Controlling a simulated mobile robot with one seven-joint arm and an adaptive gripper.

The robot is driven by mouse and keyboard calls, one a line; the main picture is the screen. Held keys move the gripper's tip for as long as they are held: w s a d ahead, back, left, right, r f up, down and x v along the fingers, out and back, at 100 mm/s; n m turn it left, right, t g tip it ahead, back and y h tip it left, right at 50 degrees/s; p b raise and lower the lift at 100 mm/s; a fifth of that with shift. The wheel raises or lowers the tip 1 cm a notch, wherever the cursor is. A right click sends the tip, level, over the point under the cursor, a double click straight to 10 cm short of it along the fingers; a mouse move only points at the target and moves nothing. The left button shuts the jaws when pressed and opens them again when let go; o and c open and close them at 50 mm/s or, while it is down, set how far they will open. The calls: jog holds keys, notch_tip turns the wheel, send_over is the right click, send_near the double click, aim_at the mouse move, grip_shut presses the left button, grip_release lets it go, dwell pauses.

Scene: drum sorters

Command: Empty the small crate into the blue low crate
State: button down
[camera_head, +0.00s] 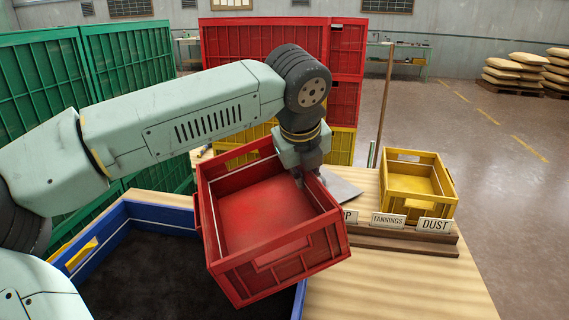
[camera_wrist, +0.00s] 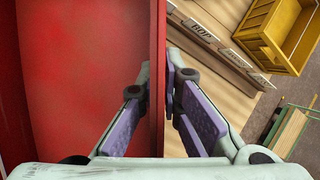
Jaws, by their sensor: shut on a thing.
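The small red crate (camera_head: 275,265) hangs in the air, tilted, over the right part of the blue low crate and the table. Its red floor shows bare in the head view. My gripper (camera_head: 310,178) is shut on the wall at its right far side. In the wrist view my gripper (camera_wrist: 162,80) has one finger on each side of the red crate's wall (camera_wrist: 157,40). The blue low crate (camera_head: 160,213) stands at the lower left, with dark loose material inside. Its right part is hidden behind the red crate.
A yellow crate (camera_head: 430,202) stands on the wooden table (camera_head: 420,285) at the right, behind a rack of labels (camera_head: 400,240) including FANNINGS and DUST. Stacked red crates (camera_head: 262,40) and green crates (camera_head: 130,60) stand behind. A yellow piece (camera_head: 80,256) is at the blue crate's left wall.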

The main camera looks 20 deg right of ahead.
jog(key=f, duration=0.1)
jog(key=d+f+y, duration=0.1)
jog(key=f, duration=0.1)
jog(key=d+f+y+b, duration=0.1)
jog(key=shift+s+d+f+m, duration=0.15)
jog(key=shift+s+m, duration=0.05)
jog(key=shift+m, duration=0.1)
jog(key=shift+w+f+y, duration=0.1)
jog(key=shift+f+y, duration=0.1)
jog(key=shift+y, duration=0.2)
jog(key=shift+r, duration=0.1)
jog(key=shift+r+p, duration=1.1)
jog(key=shift+r, duration=0.8)
